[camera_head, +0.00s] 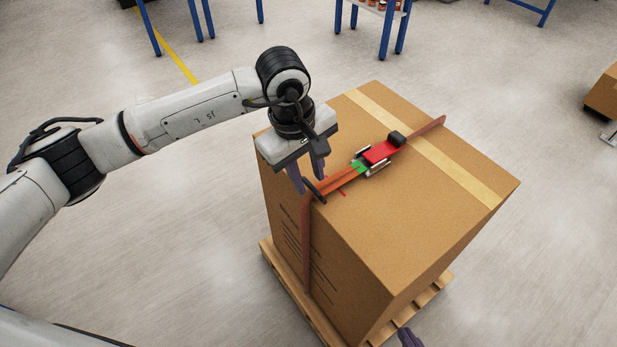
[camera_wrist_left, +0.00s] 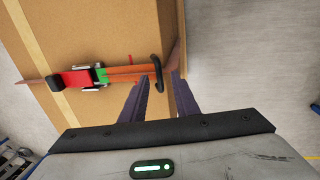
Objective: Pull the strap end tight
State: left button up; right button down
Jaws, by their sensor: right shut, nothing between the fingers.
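A strap runs over the top of a large cardboard box (camera_head: 430,215) and down its near-left side. On the strap is a ratchet buckle (camera_head: 380,152) with red and green parts; the buckle also shows in the left wrist view (camera_wrist_left: 78,78). An orange strap end (camera_head: 338,183) runs from the buckle to a black loop (camera_head: 316,190) at the box's edge; the loop also shows in the left wrist view (camera_wrist_left: 157,70). My left gripper (camera_head: 310,182) is open over this edge, its fingertips beside the loop. Only a fingertip of my right gripper (camera_head: 408,338) shows, at the bottom.
The box stands on a wooden pallet (camera_head: 440,290). Yellowish tape (camera_head: 465,174) crosses its top. Blue-legged tables (camera_head: 386,35) stand at the back, and another box (camera_head: 604,95) is at the right. The floor around the pallet is mostly clear.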

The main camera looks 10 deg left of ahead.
pick_arm(q)
notch_tip(320, 180, up, 9)
jog(key=s+a, duration=0.1)
jog(key=shift+f, duration=0.15)
jog(key=shift+s, duration=0.1)
dwell(0.3)
